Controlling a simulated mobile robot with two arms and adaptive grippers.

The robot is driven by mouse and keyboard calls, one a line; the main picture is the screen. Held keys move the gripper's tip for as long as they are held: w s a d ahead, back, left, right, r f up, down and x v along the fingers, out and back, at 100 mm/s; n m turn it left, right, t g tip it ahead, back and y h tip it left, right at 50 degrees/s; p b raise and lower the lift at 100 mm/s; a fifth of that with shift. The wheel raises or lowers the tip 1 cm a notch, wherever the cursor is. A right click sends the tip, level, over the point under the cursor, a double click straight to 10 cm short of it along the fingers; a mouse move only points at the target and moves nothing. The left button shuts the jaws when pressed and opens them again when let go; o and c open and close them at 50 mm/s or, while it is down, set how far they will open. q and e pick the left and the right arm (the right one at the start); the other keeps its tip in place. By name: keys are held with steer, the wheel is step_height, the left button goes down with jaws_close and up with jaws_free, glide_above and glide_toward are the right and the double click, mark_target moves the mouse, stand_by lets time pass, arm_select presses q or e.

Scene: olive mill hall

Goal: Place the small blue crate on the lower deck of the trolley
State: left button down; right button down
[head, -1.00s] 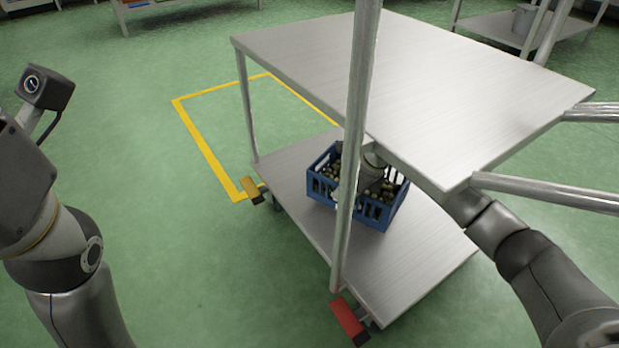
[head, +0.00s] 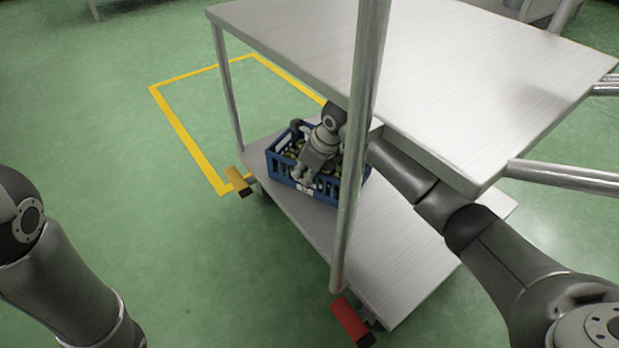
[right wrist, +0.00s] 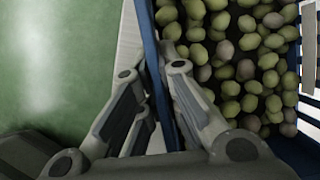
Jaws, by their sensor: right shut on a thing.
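The small blue crate (head: 279,168), full of green olives, is between the trolley's two decks, at the left part of the lower deck (head: 400,255). I cannot tell whether its base touches the deck. My right gripper (head: 303,181) reaches in under the top deck and is shut on the crate's near wall. In the right wrist view the fingers (right wrist: 162,72) straddle the blue wall (right wrist: 149,32), with olives on the right. A post hides part of the crate's right side. My left arm shows at the left edge; its gripper is out of view.
The top deck (head: 470,70) overhangs my right forearm closely. The near post (head: 356,150) stands in front of the crate. A yellow floor outline (head: 185,135) lies behind the trolley at left. The lower deck's right part and the green floor at left are clear.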

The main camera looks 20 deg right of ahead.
steer(key=shift+w+f, duration=0.1)
steer(key=shift+f, duration=0.15)
steer(key=c, duration=2.1)
jaws_free()
steer(key=shift+f, duration=0.15)
steer(key=o, duration=0.5)
steer(key=shift+c, duration=0.2)
